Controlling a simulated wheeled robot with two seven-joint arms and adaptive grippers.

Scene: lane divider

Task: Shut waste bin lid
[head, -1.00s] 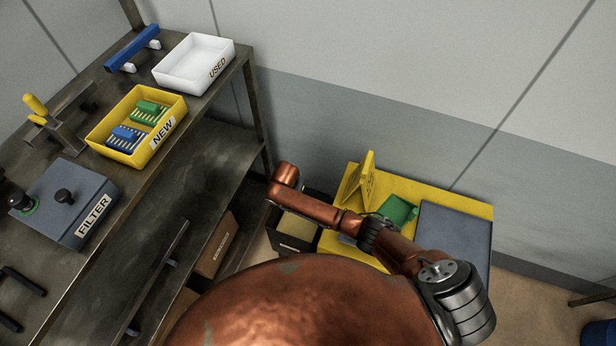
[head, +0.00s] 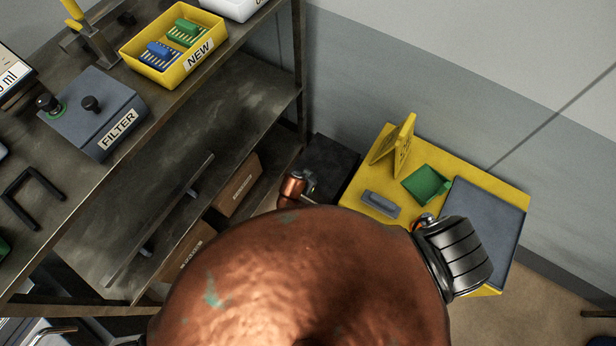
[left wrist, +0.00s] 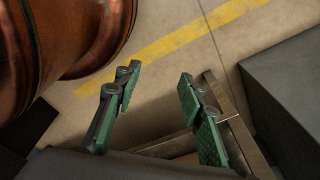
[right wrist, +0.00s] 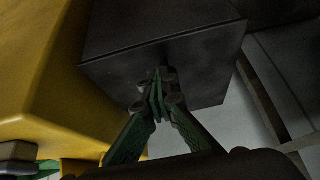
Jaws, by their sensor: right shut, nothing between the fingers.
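The waste bin (head: 335,160) is a dark box on the floor between the metal shelf and the yellow cabinet in the head view. A dark flat lid surface shows on top, with no inside visible; my arm hides its near part. The bin also shows in the right wrist view (right wrist: 205,75) as a dark box. My right gripper (right wrist: 158,84) is shut and empty, its fingertips in front of the bin's face; I cannot tell whether they touch. My left gripper (left wrist: 158,84) is open and empty above the floor, away from the bin.
The yellow cabinet (head: 470,180) stands close right of the bin, with a yellow sign (head: 397,145) and green tray (head: 426,185) on top. The metal shelf (head: 230,110) stands close on the left, holding a yellow NEW tray (head: 160,66) and a FILTER box (head: 95,112).

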